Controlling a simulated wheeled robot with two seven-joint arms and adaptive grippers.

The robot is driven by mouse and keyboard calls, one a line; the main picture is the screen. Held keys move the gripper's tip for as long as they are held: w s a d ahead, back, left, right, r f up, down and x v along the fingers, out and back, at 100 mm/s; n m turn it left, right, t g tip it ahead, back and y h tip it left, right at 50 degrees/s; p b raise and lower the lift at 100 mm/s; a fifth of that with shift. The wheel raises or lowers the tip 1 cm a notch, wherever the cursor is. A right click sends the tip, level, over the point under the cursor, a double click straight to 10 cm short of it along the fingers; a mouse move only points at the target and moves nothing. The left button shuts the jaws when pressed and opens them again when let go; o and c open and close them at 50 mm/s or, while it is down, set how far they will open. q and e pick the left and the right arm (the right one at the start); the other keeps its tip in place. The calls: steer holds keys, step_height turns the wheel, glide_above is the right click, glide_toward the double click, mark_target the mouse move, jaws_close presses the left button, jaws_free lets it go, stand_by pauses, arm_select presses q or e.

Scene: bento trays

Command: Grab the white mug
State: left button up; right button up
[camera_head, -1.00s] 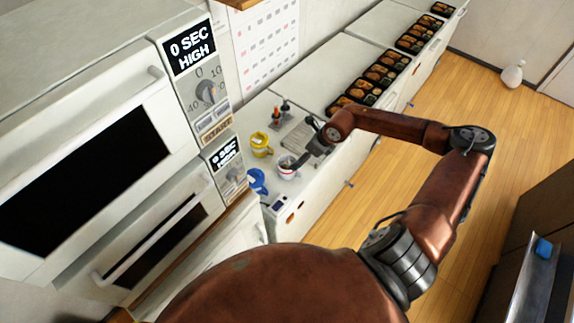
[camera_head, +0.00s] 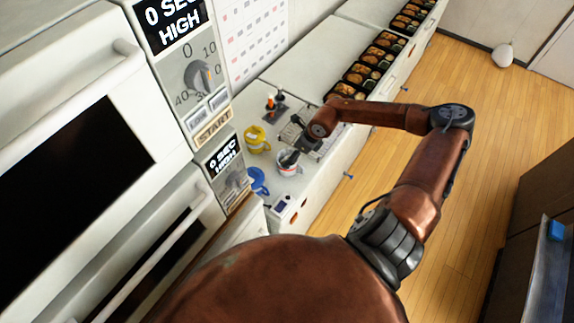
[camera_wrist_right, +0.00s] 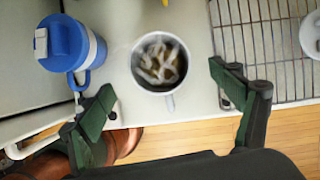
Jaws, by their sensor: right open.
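The white mug (camera_head: 287,170) stands on the counter, and in the right wrist view the mug (camera_wrist_right: 137,76) is seen from above. It holds a brown drink with pale pieces like ice, and its handle points toward my gripper. My right gripper (camera_head: 293,154) is at the mug in the head view, partly covering it. In the right wrist view my right gripper (camera_wrist_right: 163,97) is open, with one finger to the left and one to the right of the mug's near side. Neither finger is closed on it. My left gripper is not in view.
A blue mug (camera_wrist_right: 68,42) stands left of the white mug, close to the left finger. A yellow mug (camera_head: 255,138) is behind. A wire rack (camera_wrist_right: 265,45) lies to the right. Bento trays (camera_head: 362,75) line the far counter.

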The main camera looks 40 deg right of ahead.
mark_target(282, 156)
steer(key=p+x, duration=0.2)
steer(key=x, duration=0.3)
steer(key=shift+w+f, duration=0.1)
steer(key=shift+f, duration=0.35)
steer(key=shift+r, duration=0.1)
steer(key=c, duration=2.2)
